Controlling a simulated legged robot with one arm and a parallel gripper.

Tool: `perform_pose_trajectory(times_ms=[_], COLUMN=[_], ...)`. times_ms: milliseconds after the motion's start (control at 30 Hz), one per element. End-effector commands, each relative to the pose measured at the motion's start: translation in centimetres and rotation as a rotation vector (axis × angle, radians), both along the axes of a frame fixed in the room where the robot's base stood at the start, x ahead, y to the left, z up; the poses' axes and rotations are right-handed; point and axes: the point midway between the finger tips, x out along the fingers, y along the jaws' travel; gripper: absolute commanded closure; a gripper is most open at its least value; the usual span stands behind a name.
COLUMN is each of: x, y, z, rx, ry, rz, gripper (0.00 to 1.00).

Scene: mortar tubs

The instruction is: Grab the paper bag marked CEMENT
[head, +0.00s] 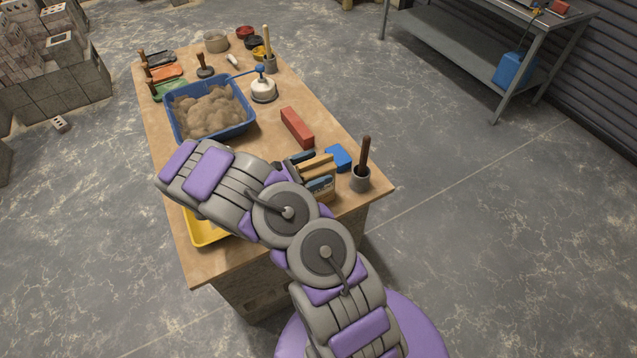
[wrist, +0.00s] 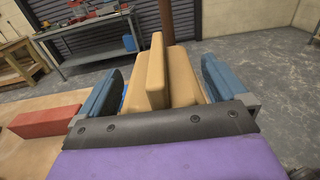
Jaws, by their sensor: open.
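Tan paper-like shapes (wrist: 182,75) stand in front of my gripper in the wrist view, with a narrow upright tan edge in the middle. They also show in the head view (head: 316,163), partly hidden by my gripper. I cannot read the word CEMENT on them, nor tell whether they are one bag or several. My gripper (wrist: 160,74) is open, its blue jaws apart on the left and right of the tan shapes. In the head view my gripper (head: 310,171) is over the near right part of the workbench (head: 345,205). Whether the jaws touch the paper is unclear.
A red brick (head: 297,127), a blue block (head: 339,157) and a grey cup with a dark-handled tool (head: 361,180) stand close by. A blue tub of sand (head: 248,124) is farther back. A yellow tub (head: 203,233) is partly behind my arm. Floor to the right is clear.

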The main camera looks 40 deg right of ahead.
Motion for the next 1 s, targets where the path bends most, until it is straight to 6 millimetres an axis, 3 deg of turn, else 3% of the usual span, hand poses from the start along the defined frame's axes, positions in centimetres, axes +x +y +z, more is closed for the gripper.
perform_pose_trajectory(times_ms=[133,1000], x=[0.09,0.1], y=[0.42,0.12], z=[0.15,-0.12], rx=[-0.004,0.003], ry=[0.0,0.0], rz=[0.002,0.0], gripper=[0.02,0.85])
